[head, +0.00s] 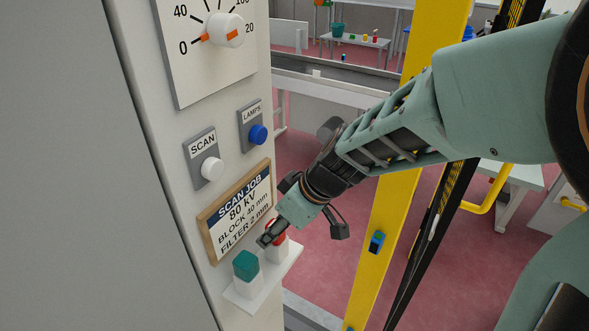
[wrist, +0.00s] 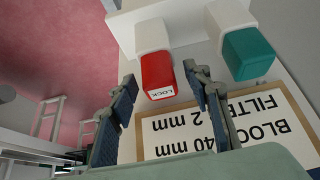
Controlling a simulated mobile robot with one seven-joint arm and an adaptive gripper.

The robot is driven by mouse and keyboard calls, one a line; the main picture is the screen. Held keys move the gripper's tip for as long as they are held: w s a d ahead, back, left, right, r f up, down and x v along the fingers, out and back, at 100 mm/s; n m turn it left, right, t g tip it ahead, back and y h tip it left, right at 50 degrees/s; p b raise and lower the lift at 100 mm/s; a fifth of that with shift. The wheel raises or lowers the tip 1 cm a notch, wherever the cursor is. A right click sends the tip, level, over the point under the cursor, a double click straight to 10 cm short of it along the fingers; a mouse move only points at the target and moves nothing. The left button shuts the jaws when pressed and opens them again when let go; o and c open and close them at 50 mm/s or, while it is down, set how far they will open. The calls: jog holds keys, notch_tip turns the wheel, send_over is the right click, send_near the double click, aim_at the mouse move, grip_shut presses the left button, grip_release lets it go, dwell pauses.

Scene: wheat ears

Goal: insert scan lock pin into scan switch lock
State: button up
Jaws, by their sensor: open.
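A red block marked LOCK (wrist: 157,73), which looks like the scan lock pin, stands on a white base (wrist: 152,36). In the head view, the red block (head: 281,233) is partly hidden behind my gripper (head: 266,238). My gripper is open; in the wrist view its fingers (wrist: 160,82) lie to either side of the red block's near end. Contact cannot be told. The grey SCAN plate (head: 197,142) with a round white knob (head: 211,168) is on the panel above. I cannot make out a separate lock opening on it.
A teal block (head: 246,263) on a white base stands beside the red one on a small white shelf (head: 268,286). A wood-framed SCAN JOB card (head: 206,232) is behind. A blue LAMPS knob (head: 257,134) and a dial (head: 226,30) are higher. A yellow post (head: 385,220) stands right.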

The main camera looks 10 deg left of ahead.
jog(key=shift+a+f, duration=0.1)
jog(key=shift+f, duration=0.1)
jog(key=shift+c, duration=0.5)
grip_shut()
jog(key=shift+r, duration=0.15)
